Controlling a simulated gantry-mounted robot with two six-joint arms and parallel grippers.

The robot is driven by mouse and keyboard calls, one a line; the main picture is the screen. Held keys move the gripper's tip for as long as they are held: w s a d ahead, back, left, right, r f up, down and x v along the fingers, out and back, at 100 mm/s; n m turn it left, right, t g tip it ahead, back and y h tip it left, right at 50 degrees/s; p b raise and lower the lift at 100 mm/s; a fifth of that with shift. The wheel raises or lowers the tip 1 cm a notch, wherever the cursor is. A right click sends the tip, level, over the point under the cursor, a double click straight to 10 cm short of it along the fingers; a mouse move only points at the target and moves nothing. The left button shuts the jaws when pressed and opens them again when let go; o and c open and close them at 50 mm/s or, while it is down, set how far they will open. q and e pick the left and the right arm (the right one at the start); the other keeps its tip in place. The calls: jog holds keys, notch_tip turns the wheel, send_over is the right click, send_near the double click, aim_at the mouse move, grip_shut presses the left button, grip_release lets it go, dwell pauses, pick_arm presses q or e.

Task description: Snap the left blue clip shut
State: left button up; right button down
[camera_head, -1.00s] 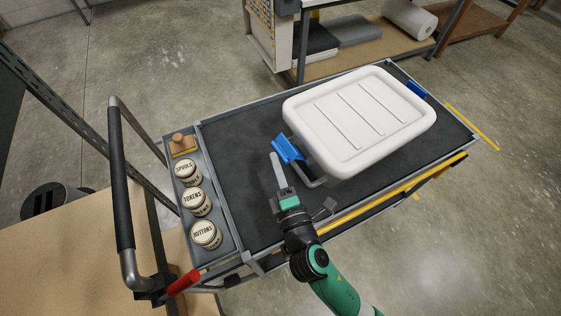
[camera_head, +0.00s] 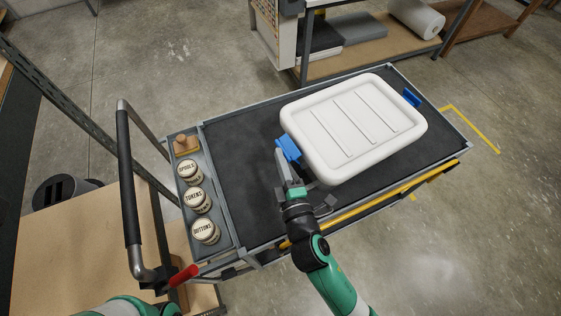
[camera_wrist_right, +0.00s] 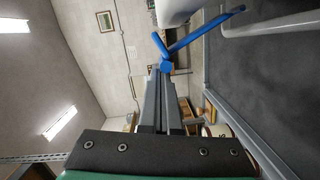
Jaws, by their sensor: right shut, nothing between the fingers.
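The white lidded tub (camera_head: 350,125) sits on the dark cart top. Its left blue clip (camera_head: 289,148) sticks out at an angle from the tub's left end. The right blue clip (camera_head: 411,97) lies at the far right end. My right gripper (camera_head: 280,155) is shut and empty, its fingertips right at the outer side of the left clip. In the right wrist view the closed fingers (camera_wrist_right: 160,80) reach up to the clip (camera_wrist_right: 190,40), which shows edge-on with two arms. I cannot tell whether they touch. My left gripper is out of view; only a bit of my left arm shows.
A side tray with several labelled round tins (camera_head: 197,199) and a wooden-handled block (camera_head: 186,145) lies left of the tub. The cart's black handle (camera_head: 127,190) stands further left. The dark cart top (camera_head: 240,170) between tray and tub is clear.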

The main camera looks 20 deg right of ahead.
aim_at(292, 154)
jog(key=d+r+m+p, duration=0.1)
jog(key=p, duration=0.1)
jog(key=d+r+m+p, duration=0.1)
jog(key=shift+w+d+m+g+p, duration=0.2)
jog(key=shift+m+g+p, duration=0.1)
jog(key=shift+g+p, duration=0.1)
jog(key=shift+w+d+m+y+p, duration=0.15)
jog(key=shift+d+m+y+p, duration=0.15)
jog(key=shift+d+m+p, duration=0.4)
jog(key=shift+a, duration=0.15)
jog(key=shift+a+r, duration=0.25)
jog(key=shift+a, duration=0.05)
jog(key=s+a+r+p, duration=0.2)
jog(key=s+r, duration=0.1)
jog(key=s, duration=0.7)
jog(key=shift+s+a, duration=0.35)
